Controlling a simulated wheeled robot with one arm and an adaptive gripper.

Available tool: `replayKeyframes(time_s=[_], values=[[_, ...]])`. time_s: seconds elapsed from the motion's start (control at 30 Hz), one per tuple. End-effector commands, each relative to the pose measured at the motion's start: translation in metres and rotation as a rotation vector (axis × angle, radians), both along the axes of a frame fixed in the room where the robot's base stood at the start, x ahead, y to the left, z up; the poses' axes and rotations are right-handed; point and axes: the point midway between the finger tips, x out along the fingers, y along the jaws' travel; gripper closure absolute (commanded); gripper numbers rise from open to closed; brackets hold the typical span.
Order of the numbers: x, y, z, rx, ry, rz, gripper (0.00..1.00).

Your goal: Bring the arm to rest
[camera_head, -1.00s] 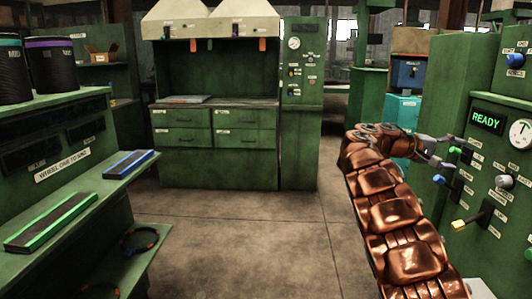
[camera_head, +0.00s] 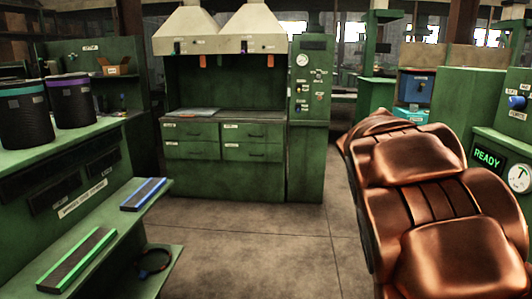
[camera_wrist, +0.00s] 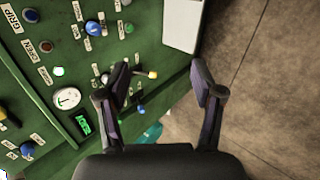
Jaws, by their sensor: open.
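My gripper (camera_wrist: 158,85) shows in the wrist view with its two dark fingers apart and nothing between them. The green control panel (camera_wrist: 130,40) with knobs and levers lies beyond it, and a yellow-tipped lever (camera_wrist: 152,75) appears close to the left finger. I cannot tell whether they touch. In the head view my copper-coloured arm fills the lower right, and my gripper is hidden there. The panel's lit READY display (camera_head: 487,159) shows at the right edge.
A green bench (camera_head: 70,139) at left carries dark cylinders. Its lower shelf (camera_head: 113,225) holds a green-striped bar (camera_head: 77,260) and a blue-striped bar (camera_head: 144,194). A hooded green cabinet (camera_head: 225,165) stands at the back. The concrete floor (camera_head: 260,240) between is clear.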

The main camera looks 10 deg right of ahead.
Motion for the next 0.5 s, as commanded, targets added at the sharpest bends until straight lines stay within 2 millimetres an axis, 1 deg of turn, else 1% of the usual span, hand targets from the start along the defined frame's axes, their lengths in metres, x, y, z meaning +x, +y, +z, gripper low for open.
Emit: replayKeyframes(time_s=[0.03, 0.27, 0.3, 0.37, 0.4, 0.47, 0.5], values=[[-0.011, 0.017, 0.007, 0.043, -0.012, 0.009, 0.33], [-0.058, 0.091, -0.008, 0.252, -0.032, 0.040, 0.33], [-0.068, 0.104, -0.010, 0.288, -0.033, 0.045, 0.33], [-0.080, 0.125, -0.013, 0.344, -0.033, 0.056, 0.33], [-0.090, 0.139, -0.015, 0.381, -0.032, 0.063, 0.33], [-0.105, 0.159, -0.017, 0.434, -0.032, 0.075, 0.33], [-0.114, 0.173, -0.019, 0.471, -0.029, 0.083, 0.33]])
